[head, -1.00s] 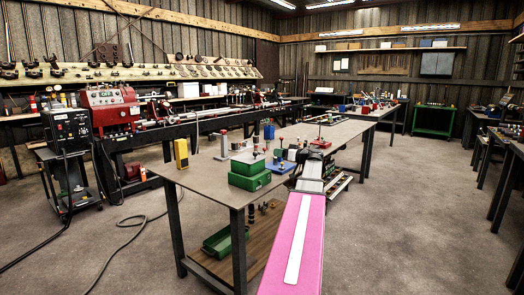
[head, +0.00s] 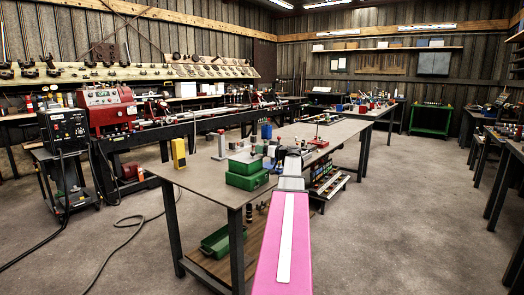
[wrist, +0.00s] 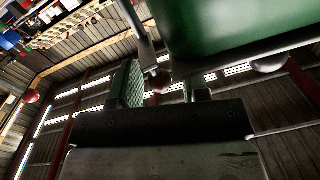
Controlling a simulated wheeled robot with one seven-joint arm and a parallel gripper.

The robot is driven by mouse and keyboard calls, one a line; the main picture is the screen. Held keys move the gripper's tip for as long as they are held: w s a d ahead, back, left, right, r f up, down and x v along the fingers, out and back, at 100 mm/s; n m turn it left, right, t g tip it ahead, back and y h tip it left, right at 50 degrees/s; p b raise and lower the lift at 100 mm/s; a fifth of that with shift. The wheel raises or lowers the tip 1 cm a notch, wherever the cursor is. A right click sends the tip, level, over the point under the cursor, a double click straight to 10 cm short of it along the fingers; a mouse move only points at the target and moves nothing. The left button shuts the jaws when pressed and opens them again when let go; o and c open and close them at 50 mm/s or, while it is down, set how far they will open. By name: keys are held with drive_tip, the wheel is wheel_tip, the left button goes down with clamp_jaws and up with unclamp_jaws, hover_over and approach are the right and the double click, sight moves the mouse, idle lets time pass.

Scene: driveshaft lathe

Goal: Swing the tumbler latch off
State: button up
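In the wrist view, a grey lever (wrist: 143,38) ends near a dark red ball knob (wrist: 160,82). It may be the tumbler latch; I cannot tell for sure. My gripper (wrist: 162,88) is open, with its two fingers apart and the knob showing between them; contact is not visible. A large green box-like body (wrist: 230,25) with a pale lower lip is close above and to the right of the fingers. In the head view my pink arm reaches over the workbench (head: 205,180), and it hides the gripper and the latch.
Green boxes (head: 247,180) stand at the bench's near end. A yellow device (head: 179,153) and a grey stand (head: 220,146) are to their left. A red lathe (head: 108,108) and a black welder cart (head: 65,135) are at left. The floor at right (head: 400,220) is clear.

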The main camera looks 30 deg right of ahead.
drive_tip(key=c, duration=0.6)
drive_tip(key=shift+w+d+n+g+y, duration=0.1)
drive_tip(key=shift+d+n+g+y, duration=0.15)
drive_tip(key=shift+n+g+y, duration=0.5)
drive_tip(key=shift+o, duration=0.2)
drive_tip(key=shift+y, duration=0.55)
drive_tip(key=shift+a, duration=0.1)
drive_tip(key=o, duration=0.8)
